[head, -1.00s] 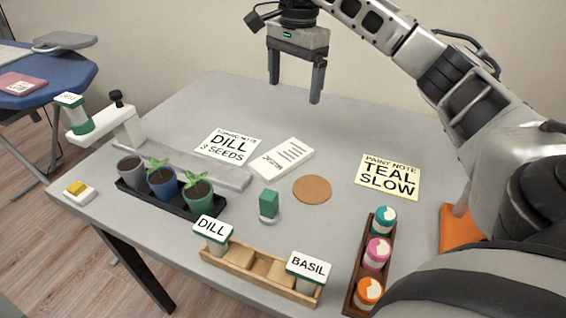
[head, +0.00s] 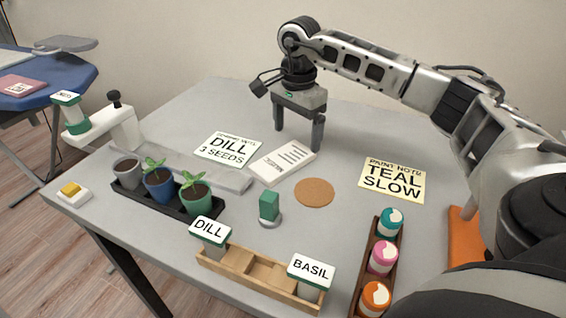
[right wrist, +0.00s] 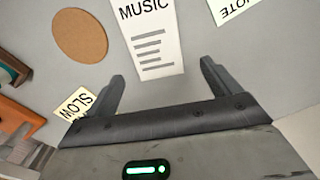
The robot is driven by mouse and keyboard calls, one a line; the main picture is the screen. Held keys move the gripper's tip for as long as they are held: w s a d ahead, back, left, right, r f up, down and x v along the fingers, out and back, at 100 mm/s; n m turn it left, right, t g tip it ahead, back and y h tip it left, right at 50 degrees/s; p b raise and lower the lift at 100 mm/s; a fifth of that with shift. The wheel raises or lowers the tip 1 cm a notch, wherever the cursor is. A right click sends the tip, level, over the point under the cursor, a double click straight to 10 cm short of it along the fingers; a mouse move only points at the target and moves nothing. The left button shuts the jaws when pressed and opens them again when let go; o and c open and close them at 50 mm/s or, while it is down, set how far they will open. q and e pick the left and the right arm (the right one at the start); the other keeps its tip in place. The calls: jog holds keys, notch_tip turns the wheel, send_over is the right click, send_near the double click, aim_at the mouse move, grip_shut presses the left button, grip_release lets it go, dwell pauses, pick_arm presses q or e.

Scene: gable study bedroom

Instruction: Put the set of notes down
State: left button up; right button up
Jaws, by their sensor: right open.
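The set of notes (head: 283,162) is a white pad with black lines, lying flat on the grey table (head: 330,235) between the dill card and the cork disc. In the right wrist view the set of notes (right wrist: 152,42) reads "MUSIC" and lies ahead of the fingers, partly between their tips. My right gripper (head: 298,140) is open and empty, fingers pointing down, just behind the pad and apart from it. Its fingers also show in the right wrist view (right wrist: 162,72). My left gripper is not in view.
Potted seedlings (head: 159,184), a wooden rack (head: 262,272) and a paint rack (head: 362,280) stand nearer. The table's back is clear.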

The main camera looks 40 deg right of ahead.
aim_at(296, 151)
notch_tip(296, 151, down, 4)
jog(key=shift+s+f, duration=0.1)
jog(key=shift+s, duration=0.05)
jog(key=c, duration=1.1)
jog(key=shift+c, duration=0.6)
jog(key=shift+r, duration=0.25)
